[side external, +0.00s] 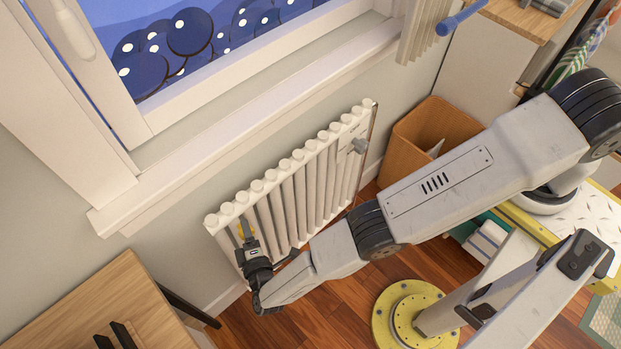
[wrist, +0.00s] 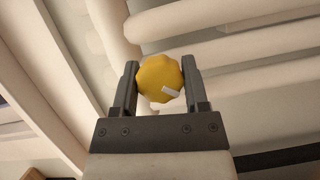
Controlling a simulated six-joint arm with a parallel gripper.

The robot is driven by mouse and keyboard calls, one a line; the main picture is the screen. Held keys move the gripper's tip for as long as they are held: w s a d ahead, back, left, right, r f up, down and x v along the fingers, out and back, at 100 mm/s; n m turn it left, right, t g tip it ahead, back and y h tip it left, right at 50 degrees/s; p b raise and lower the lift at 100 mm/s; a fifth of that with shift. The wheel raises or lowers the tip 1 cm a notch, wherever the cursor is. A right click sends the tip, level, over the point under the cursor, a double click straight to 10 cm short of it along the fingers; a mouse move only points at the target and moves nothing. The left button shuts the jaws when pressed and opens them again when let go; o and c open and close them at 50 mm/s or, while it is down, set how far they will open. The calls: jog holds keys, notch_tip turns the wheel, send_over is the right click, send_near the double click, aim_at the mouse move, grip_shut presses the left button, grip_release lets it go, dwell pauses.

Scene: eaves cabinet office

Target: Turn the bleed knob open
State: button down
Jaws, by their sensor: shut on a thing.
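The bleed knob (wrist: 158,77) is yellow with a scalloped rim and a white mark at its lower right in the wrist view. My gripper (wrist: 160,82) is shut on it, one finger on each side. In the side external view my gripper (side external: 245,232) is at the left end of the white radiator (side external: 295,185).
A white window sill (side external: 250,110) runs above the radiator. A wooden table (side external: 110,310) stands at the lower left, and a brown bin (side external: 415,150) to the right. Some wooden floor is clear below the radiator.

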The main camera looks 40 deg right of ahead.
jog(key=shift+w+r+n, duration=0.1)
jog(key=shift+n, duration=0.2)
dwell(0.4)
jog(key=shift+c, duration=0.5)
grip_release()
jog(key=shift+m, duration=0.4)
